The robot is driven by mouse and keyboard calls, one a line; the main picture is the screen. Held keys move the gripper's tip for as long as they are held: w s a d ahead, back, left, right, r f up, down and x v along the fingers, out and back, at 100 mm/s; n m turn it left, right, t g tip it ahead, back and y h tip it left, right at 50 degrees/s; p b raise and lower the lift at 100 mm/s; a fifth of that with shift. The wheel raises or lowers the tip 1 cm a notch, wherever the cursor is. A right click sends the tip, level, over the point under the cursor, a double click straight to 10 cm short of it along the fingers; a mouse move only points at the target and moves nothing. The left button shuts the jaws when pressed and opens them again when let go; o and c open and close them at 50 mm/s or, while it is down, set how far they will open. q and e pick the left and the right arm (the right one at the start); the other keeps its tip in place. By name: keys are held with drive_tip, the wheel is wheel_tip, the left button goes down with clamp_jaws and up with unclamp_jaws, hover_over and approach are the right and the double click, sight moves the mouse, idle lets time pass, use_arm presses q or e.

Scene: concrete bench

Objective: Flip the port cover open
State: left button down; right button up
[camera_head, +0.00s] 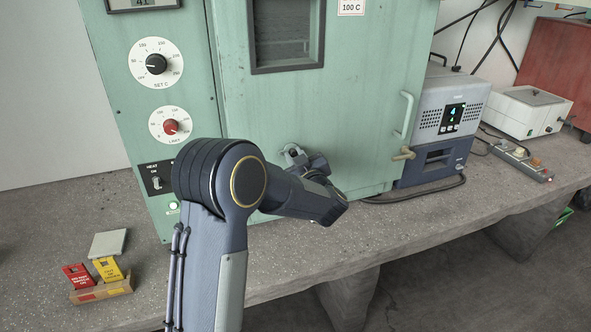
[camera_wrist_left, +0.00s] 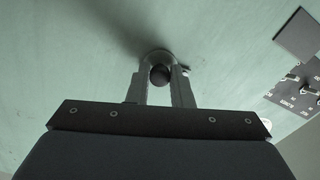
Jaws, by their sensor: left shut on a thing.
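The port cover (camera_wrist_left: 152,54) is a small round grey piece on the pale green oven door, with a dark ball-like knob (camera_wrist_left: 160,75). In the left wrist view my left gripper (camera_wrist_left: 161,77) has its two fingers on either side of this knob and is shut on it. In the head view the grey cover (camera_head: 291,149) shows low on the oven front, just beyond my left wrist. My left forearm and wrist hide most of the gripper there. I cannot tell how far the cover is turned. My right gripper is not in view.
The green oven (camera_head: 365,120) has a door handle (camera_head: 407,115) at right and dials at left. A grey-blue device (camera_head: 440,125) stands right of it. A small card holder (camera_head: 100,291) sits front left on the concrete bench (camera_head: 290,271).

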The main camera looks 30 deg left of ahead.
use_arm(q)
drive_tip(key=shift+r, duration=0.1)
drive_tip(key=c, duration=1.3)
unclamp_jaws()
drive_tip(key=shift+s+d, duration=0.35)
drive_tip(key=shift+d, duration=0.05)
drive_tip(key=b+v, duration=0.1)
drive_tip(key=v, duration=0.5)
drive_tip(key=shift+s+d, duration=0.25)
drive_tip(key=shift+s, duration=0.05)
